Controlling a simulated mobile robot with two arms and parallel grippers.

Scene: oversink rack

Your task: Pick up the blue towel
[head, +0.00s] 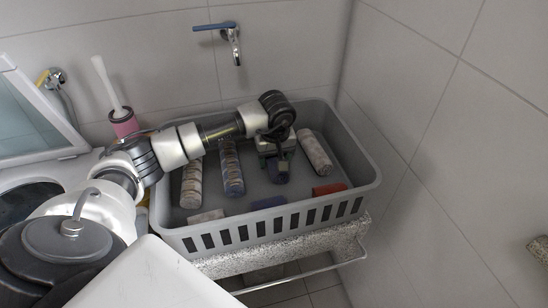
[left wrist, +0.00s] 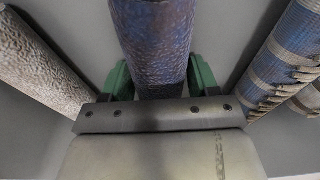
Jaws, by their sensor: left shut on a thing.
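The blue towel (head: 280,177) is a rolled, textured blue bundle in the grey basket (head: 262,231). My left gripper (head: 276,157) reaches down into the basket over this roll. In the left wrist view the blue towel (left wrist: 153,40) lies between the green fingers of my left gripper (left wrist: 160,80), which is shut on it. The gripper hides part of the roll in the head view, and I cannot tell whether the roll touches the basket floor. My right gripper is not in view.
A blue striped roll (head: 231,168) and a beige striped roll (head: 192,186) lie left of the held towel, a pale mottled roll (head: 316,153) right. Small red (head: 329,189), blue (head: 269,202) and pale (head: 206,216) pieces lie along the front. A tap (head: 234,45) hangs above; tiled wall stands close right.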

